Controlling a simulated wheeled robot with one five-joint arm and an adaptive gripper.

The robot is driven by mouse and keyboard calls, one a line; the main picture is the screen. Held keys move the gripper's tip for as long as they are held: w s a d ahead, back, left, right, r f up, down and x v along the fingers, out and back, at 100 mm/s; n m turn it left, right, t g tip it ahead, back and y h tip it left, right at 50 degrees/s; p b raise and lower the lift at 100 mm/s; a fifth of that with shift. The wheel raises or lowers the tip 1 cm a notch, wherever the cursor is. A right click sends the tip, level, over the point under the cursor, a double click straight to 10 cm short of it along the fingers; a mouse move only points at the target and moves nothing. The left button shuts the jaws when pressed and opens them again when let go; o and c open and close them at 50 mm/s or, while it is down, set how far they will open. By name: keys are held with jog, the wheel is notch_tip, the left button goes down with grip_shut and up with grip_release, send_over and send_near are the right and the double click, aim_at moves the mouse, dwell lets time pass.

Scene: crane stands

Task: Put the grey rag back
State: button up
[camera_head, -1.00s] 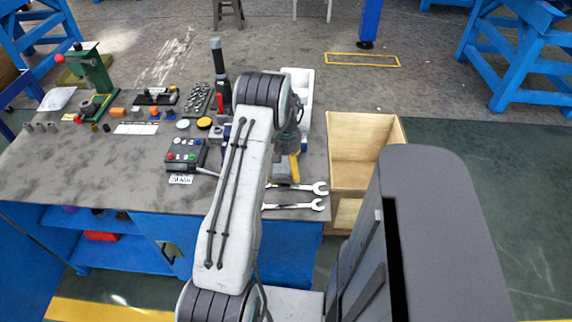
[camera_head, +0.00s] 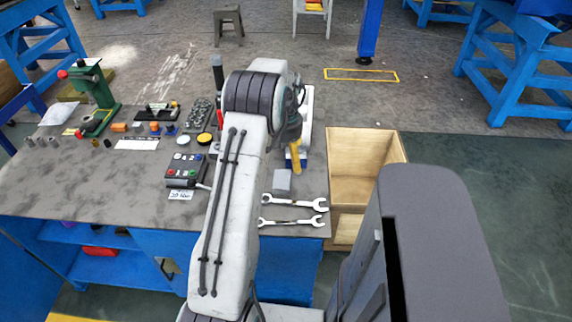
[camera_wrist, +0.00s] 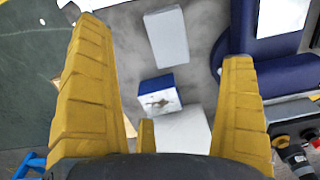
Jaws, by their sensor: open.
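A small grey, flat rectangular piece that looks like the folded grey rag (camera_head: 282,182) lies on the workbench top, just above the wrenches in the head view. In the wrist view the light grey piece (camera_wrist: 166,37) shows beyond and between my fingertips, and I take it to be the same rag. My gripper (camera_wrist: 158,62) is open, its two yellow fingers wide apart with nothing between them. In the head view its yellow finger (camera_head: 295,157) shows just above the rag; the rest is hidden by my arm.
Two wrenches (camera_head: 293,222) lie near the bench's front right corner. A wooden crate (camera_head: 394,148) stands at the bench's right side. A small blue and white box (camera_wrist: 158,94) and a white tray (camera_wrist: 185,132) are near my gripper. A control box (camera_head: 184,172) sits left of my arm.

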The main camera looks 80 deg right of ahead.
jog(key=shift+r, duration=0.6)
jog(key=w+a+r+n, duration=0.2)
jog(key=w+a+r, duration=0.2)
jog(key=w, duration=0.5)
jog(key=w+a+r+n, duration=0.2)
jog(key=w+a+r, duration=0.2)
jog(key=w, duration=0.5)
jog(key=w+a+r+n+t+h, duration=0.1)
jog(key=w+a+r+n, duration=0.15)
jog(key=w+a, duration=0.35)
jog(key=w+a+r+n, duration=0.2)
jog(key=w+a+r, duration=0.15)
jog(key=a, duration=0.45)
jog(key=w+a+r+n+t, duration=0.15)
jog(key=a+n, duration=0.25)
jog(key=a, duration=1.1)
jog(key=s+a+f+n+y, duration=0.1)
jog(key=s+a+n, duration=0.3)
jog(key=a, duration=1)
jog(key=shift+s+f+n+t, duration=0.15)
jog(key=shift+s+n+t, duration=0.2)
jog(key=shift+s, duration=1.5)
